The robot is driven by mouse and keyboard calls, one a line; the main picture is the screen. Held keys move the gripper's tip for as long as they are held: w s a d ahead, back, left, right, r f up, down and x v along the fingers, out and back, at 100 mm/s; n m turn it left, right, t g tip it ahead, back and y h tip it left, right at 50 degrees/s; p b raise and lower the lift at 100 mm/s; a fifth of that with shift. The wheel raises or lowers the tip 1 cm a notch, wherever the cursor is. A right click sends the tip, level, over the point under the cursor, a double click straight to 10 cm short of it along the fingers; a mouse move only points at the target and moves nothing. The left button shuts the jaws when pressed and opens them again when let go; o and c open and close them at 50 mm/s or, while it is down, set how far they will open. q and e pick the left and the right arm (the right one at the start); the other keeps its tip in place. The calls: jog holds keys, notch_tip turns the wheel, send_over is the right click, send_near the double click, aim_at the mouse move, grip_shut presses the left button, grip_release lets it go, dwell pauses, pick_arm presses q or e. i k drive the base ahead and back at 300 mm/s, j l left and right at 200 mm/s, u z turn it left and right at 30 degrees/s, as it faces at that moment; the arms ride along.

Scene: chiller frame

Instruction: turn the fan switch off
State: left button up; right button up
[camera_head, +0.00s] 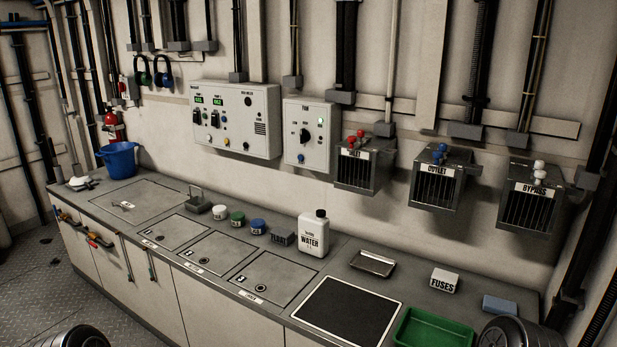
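The fan box (323,107) is a pale grey panel on the wall, right of the larger control panel. A small label that seems to read "FAN" is at its top. A dark rotary switch (304,135) sits at the middle of its face, with small marks around it too fine to read. Neither of my grippers shows; only dark rounded parts of my arms appear at the bottom edge. Nothing touches the fan box.
A larger control panel (264,100) hangs left of the fan box. The INLET cage (362,178), with red knobs on top, is close on its right. The counter below holds a WATER bottle (313,236), several small jars and a green tray (434,331). The air before the box is clear.

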aim_at(305, 135)
jog(key=i+j+z, duration=0.15)
jog(key=j, duration=0.2)
jog(key=z, duration=0.55)
jog(key=i+j+z, duration=0.15)
jog(key=j+z, duration=0.25)
jog(key=i+j+z, duration=0.1)
jog(key=j+z, duration=0.9)
jog(key=j, duration=1.25)
